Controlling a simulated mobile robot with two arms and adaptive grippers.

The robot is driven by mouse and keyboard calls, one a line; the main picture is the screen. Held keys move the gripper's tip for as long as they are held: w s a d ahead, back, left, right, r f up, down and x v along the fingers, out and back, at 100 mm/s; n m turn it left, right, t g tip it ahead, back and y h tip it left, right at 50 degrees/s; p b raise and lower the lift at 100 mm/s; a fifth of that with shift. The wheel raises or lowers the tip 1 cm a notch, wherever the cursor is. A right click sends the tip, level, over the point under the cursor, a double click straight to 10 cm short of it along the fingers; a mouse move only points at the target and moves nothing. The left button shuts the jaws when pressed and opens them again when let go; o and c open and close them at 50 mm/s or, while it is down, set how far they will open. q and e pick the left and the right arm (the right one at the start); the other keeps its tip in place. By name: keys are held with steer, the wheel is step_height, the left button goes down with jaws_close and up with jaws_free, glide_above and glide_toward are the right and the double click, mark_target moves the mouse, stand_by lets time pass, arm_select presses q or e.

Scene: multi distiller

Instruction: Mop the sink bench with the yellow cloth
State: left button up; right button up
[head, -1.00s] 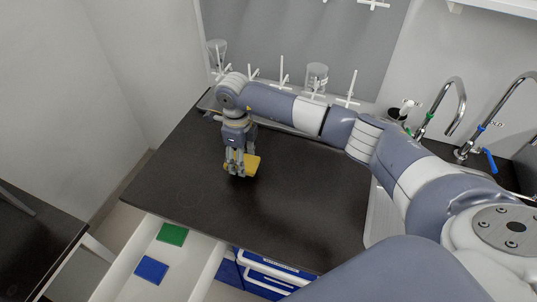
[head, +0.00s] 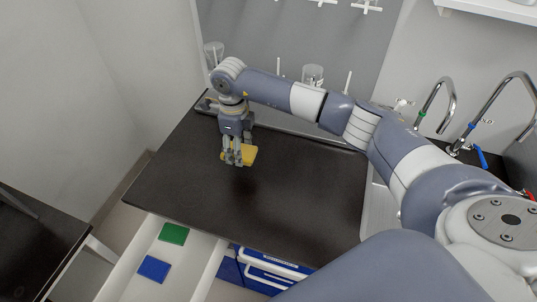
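The yellow cloth (head: 249,154) is in the fingers of my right gripper (head: 236,160), over the left part of the dark sink bench (head: 290,190). The cloth sticks out to the right of the fingers, which hide its left part. The gripper points down and looks shut on the cloth. I cannot tell whether the cloth touches the bench top. My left gripper is not in view.
An open white drawer (head: 207,262) below the bench's front edge holds a green cloth (head: 173,233) and a blue cloth (head: 153,268). Glassware (head: 312,76) hangs on the rack at the back. Taps (head: 448,100) stand by the sink at right. The bench front is clear.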

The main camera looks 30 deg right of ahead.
steer(key=shift+r+p, duration=2.15)
steer(key=shift+r, duration=1.9)
